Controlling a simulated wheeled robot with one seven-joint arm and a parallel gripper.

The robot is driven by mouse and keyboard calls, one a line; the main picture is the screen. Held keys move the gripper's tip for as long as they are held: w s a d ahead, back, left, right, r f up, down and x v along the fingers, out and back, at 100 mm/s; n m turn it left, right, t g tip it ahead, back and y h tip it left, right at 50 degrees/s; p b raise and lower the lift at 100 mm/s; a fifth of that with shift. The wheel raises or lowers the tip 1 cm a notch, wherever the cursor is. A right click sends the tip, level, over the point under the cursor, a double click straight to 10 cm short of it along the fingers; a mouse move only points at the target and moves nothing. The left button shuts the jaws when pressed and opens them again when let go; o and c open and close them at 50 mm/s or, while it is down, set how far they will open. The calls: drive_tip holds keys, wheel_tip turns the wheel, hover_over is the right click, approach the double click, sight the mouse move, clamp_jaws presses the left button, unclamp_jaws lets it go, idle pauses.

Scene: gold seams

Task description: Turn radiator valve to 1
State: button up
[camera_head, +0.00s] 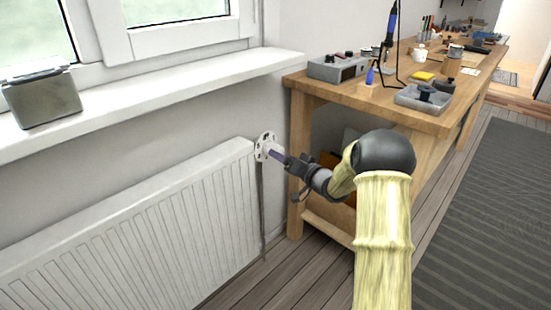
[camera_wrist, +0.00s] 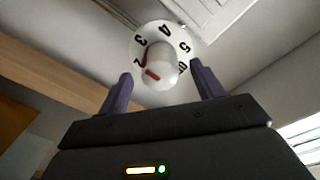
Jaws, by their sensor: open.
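The radiator valve (camera_head: 265,147) is a white round dial with dark marks at the upper right end of the white radiator (camera_head: 130,235). In the wrist view its knob (camera_wrist: 160,66) stands in front of the numbered dial (camera_wrist: 150,38). I read 2, 3, 4 and 5 around it; I cannot make out a 1. The knob has a red mark on its front and a red line on its side towards the 2. My gripper (camera_head: 277,154) is open at the valve; in the wrist view its purple fingers (camera_wrist: 161,72) are on either side of the knob, with gaps showing.
A wooden workbench (camera_head: 430,122) with tools, a grey box (camera_head: 338,67) and a grey tray (camera_head: 424,98) stands right of the valve, close to my arm. A window sill (camera_head: 190,83) with a metal box (camera_head: 40,97) runs above the radiator. Floor shows between radiator and bench.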

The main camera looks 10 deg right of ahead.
drive_tip(key=shift+b+x, duration=0.45)
drive_tip(key=shift+x, duration=1.45)
drive_tip(key=c, duration=1)
